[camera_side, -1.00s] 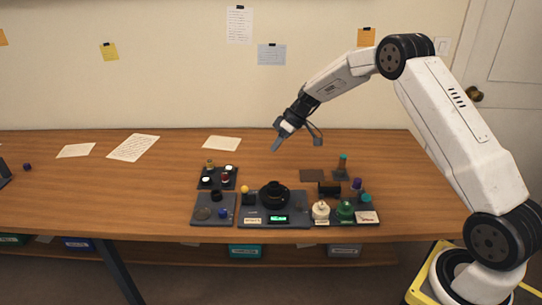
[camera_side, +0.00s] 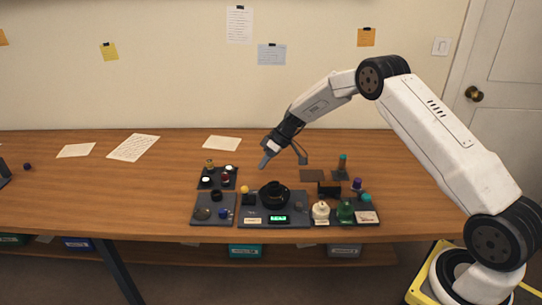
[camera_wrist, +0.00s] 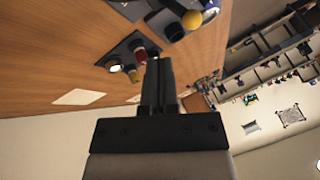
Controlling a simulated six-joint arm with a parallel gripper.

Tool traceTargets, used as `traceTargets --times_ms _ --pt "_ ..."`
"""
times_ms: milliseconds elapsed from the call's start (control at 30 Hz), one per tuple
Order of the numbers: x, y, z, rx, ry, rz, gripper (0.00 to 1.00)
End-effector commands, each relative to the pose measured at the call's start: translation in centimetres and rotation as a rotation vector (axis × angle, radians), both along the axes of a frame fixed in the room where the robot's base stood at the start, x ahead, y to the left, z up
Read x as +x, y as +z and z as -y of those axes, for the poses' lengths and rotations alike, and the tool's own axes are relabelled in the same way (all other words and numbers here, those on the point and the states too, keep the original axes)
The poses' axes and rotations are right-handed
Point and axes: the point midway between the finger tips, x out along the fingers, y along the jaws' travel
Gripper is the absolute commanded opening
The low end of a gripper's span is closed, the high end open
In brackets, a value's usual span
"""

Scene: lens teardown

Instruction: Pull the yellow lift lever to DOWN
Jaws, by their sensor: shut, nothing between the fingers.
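The yellow ball knob (camera_side: 245,189) of the lift lever stands above a small black block at the left edge of the middle grey plate (camera_side: 290,222). It also shows in the wrist view as a yellow ball (camera_wrist: 192,19) near the top edge. My gripper (camera_side: 264,167) is shut and empty, in the air above and behind the lever, pointing down and left. In the wrist view its closed fingers (camera_wrist: 158,62) stand apart from the ball. The lever's shaft is too small to make out.
A black lens body (camera_side: 274,195) sits on the plate beside the lever, above a lit green display (camera_side: 279,219). A dark tray (camera_side: 217,178) with several small parts lies behind left. White and green containers (camera_side: 333,210) stand at right. The table's left is mostly clear.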

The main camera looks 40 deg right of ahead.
Motion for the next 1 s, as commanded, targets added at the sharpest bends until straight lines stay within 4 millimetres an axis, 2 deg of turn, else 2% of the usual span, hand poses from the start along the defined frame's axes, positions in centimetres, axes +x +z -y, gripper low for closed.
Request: traceTargets --times_ms 167,300,500,1000 --pt "0.7 -2.4 -1.4 0.0 0.002 -0.001 0.0" --pt "0.5 -3.0 -3.1 0.0 0.003 -0.001 0.0" --pt "0.3 -3.7 -4.5 0.0 0.001 -0.001 0.0" --pt "0.2 -3.9 -4.9 -0.002 0.0 0.001 0.0"
